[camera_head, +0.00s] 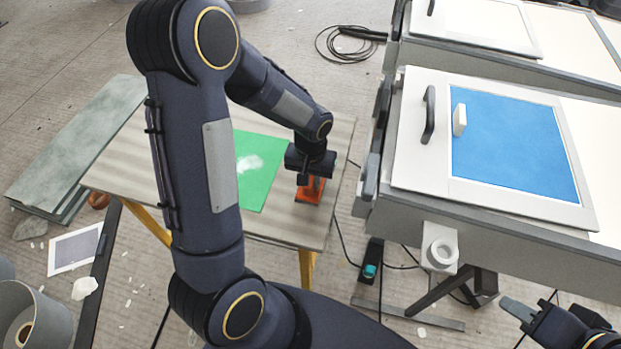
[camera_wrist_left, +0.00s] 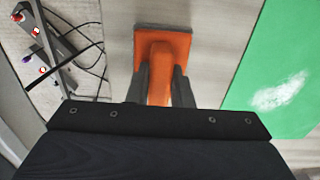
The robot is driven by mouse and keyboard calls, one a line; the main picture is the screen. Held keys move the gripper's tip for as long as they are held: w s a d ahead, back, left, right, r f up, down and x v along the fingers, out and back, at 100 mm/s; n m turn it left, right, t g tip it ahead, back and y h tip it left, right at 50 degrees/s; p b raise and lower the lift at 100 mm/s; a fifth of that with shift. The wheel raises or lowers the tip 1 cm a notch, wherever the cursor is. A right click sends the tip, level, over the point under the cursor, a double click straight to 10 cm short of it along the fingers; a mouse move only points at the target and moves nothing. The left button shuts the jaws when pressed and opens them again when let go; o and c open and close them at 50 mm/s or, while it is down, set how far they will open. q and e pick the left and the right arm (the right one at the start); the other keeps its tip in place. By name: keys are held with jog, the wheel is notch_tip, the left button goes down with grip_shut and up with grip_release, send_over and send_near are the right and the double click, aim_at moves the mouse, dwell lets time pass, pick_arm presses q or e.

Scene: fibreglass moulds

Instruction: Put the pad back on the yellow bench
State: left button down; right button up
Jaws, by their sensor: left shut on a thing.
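The pad (camera_head: 310,190) is orange with a grey underside edge. It is at the right end of the bench (camera_head: 270,229), which has a pale top and yellow legs. My left gripper (camera_head: 312,172) is shut on the pad's handle from above. In the left wrist view the pad (camera_wrist_left: 166,48) shows between the two fingers of my left gripper (camera_wrist_left: 160,88), over or on the bench top; I cannot tell whether it touches. My right gripper (camera_head: 517,308) is at the lower right edge of the head view, and its jaw state is unclear.
A green sheet (camera_head: 262,165) with a white powdery patch lies on the bench beside the pad. A mould with a blue panel (camera_head: 510,140) and a black handle (camera_head: 429,115) stands to the right. Boards (camera_head: 75,150) are stacked at left. Cables (camera_wrist_left: 85,50) run on the floor.

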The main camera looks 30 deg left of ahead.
pick_arm(q)
jog(key=shift+f, duration=0.25)
jog(key=c, duration=1.3)
grip_release()
jog(key=shift+r, duration=0.1)
